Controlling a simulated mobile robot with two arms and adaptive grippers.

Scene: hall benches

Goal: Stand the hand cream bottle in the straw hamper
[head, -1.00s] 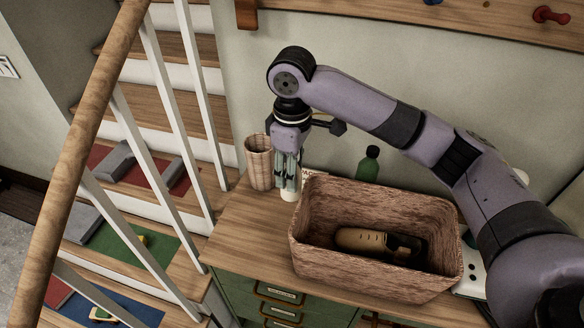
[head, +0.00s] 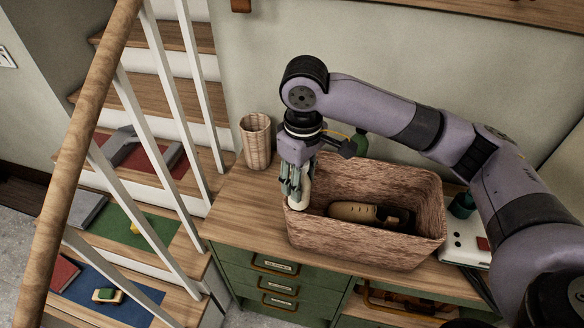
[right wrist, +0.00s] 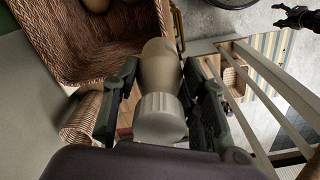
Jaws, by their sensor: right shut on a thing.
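The hand cream bottle is pale cream with a ribbed white cap; it shows in the right wrist view (right wrist: 160,85) and partly in the head view (head: 303,192). My right gripper (head: 296,188) is shut on it, with dark fingers on both sides in the right wrist view (right wrist: 160,100). The straw hamper (head: 350,245) is an open brown woven box on the cabinet top. The bottle overlaps its left end in the head view; I cannot tell whether it clears the rim. A dark gripper, seemingly my left (right wrist: 279,16), appears open and empty, far off.
A tan and dark shoe-like thing (head: 355,211) lies in the hamper. A woven cylinder (head: 256,141) stands at the back left of the cabinet top (head: 235,215). Stair railings (head: 150,120) rise at left.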

